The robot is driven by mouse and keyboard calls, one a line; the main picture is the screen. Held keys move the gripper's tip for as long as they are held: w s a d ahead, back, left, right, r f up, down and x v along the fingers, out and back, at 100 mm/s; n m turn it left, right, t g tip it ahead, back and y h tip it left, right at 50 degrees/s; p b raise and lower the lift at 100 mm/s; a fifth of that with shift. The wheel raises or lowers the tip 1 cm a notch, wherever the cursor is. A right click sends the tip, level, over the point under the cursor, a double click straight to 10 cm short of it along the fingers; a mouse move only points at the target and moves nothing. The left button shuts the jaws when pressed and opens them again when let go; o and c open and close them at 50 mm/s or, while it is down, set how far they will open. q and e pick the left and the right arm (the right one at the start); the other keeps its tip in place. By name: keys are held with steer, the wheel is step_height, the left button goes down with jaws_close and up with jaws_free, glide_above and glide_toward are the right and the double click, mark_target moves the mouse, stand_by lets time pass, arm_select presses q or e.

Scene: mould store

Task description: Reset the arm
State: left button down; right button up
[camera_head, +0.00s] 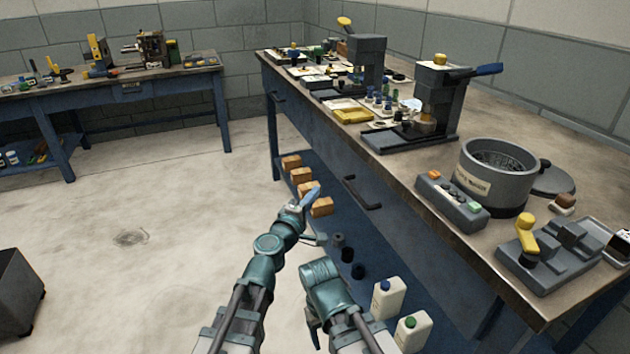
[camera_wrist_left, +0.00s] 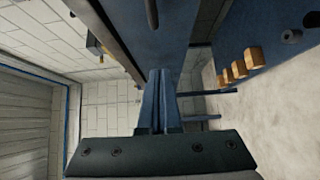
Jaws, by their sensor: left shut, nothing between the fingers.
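My left arm reaches forward from the bottom of the head view, over the open floor beside the long workbench. Its gripper (camera_head: 311,196) is at the far end, in front of the wooden blocks on the lower shelf as seen from the head. In the left wrist view the two blue fingers (camera_wrist_left: 158,105) lie together with nothing between them. My right arm (camera_head: 325,285) shows beside it, bent, at the bottom middle; I cannot make out its gripper.
The long workbench (camera_head: 380,165) fills the right, carrying presses, a round grey pot (camera_head: 495,175) and a control box (camera_head: 450,201). Its lower shelf holds wooden blocks (camera_head: 300,175) and white jugs (camera_head: 388,299). A second bench (camera_head: 120,95) stands back left. The floor (camera_head: 150,240) between is largely clear.

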arm_select(q)
steer(key=s+a+f+m+g+y, duration=0.1)
steer(key=s+a+f+m+g, duration=0.2)
steer(key=s+f+m+g, duration=0.3)
steer(key=s+a+f+m+g, duration=0.25)
steer(key=s+f+m, duration=0.2)
steer(key=f, duration=0.45)
steer(key=s+a+f+m+g+y, duration=0.1)
steer(key=s+a+f+g+y, duration=0.3)
steer(key=a, duration=0.4)
steer(key=s+a+f+m+g+y, duration=0.1)
steer(key=s+a+f+g+y, duration=0.2)
steer(key=s+a, duration=0.4)
steer(key=s+d+r+m+y+p, duration=0.2)
steer(key=s+d+m, duration=0.25)
steer(key=d, duration=0.65)
step_height(320, 180, up, 33)
steer(key=p, duration=3.2)
steer(key=shift+s+a+f+n+g+h, duration=0.2)
steer(key=shift+s+n+g+h, duration=0.05)
steer(key=shift+n+g+h, duration=0.1)
